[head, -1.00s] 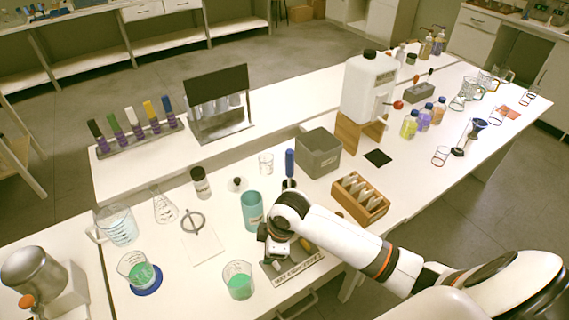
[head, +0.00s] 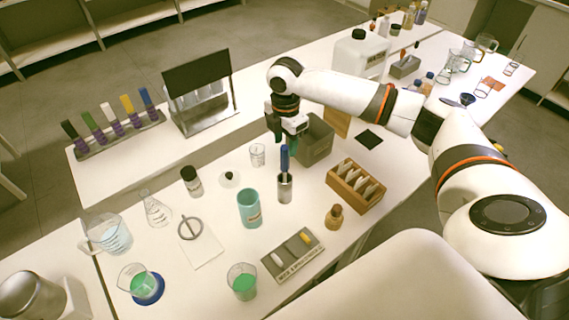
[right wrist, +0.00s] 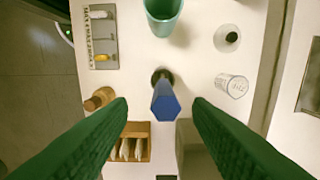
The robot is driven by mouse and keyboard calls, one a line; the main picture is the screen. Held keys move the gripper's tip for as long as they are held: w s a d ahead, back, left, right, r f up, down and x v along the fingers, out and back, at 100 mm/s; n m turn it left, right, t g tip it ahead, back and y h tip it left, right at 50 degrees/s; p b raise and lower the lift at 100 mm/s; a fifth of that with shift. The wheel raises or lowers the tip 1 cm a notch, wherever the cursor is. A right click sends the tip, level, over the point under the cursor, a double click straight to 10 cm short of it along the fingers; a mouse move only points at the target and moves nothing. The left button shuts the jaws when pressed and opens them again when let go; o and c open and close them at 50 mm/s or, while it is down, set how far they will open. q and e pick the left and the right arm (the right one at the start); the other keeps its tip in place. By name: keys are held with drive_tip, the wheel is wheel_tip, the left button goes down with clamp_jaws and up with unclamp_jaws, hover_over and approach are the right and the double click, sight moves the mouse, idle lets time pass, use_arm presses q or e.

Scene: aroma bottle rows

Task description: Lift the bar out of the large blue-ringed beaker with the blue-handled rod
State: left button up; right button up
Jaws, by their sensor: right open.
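The blue-handled rod (head: 285,160) stands upright in a small grey holder (head: 285,190) on the bench. Its blue handle also shows in the right wrist view (right wrist: 165,102), with the end towards the camera. My right gripper (head: 287,137) is just above and behind the handle in the head view. In the right wrist view its two green fingers (right wrist: 160,110) are wide apart, with the handle between them in the picture and nothing gripped. A beaker with green liquid (head: 138,281) sits on a blue ring (head: 150,290) at front left. I cannot make out a bar inside it. My left gripper is not in view.
A teal cup (head: 249,209) stands left of the rod, and a grey bin (head: 318,142) behind it. A wooden rack (head: 356,186) is to the right. A labelled tray (head: 292,256) holds a white and a yellow piece. Another green-liquid beaker (head: 242,282) stands in front.

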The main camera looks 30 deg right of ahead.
sight(285, 155)
drive_tip(key=f, duration=0.1)
drive_tip(key=f+p, duration=0.1)
drive_tip(key=f, duration=0.1)
drive_tip(key=f+p, duration=0.1)
drive_tip(key=f, duration=0.1)
drive_tip(key=shift+w+f, duration=0.25)
drive_tip(key=shift+f, duration=0.25)
drive_tip(key=c, duration=1)
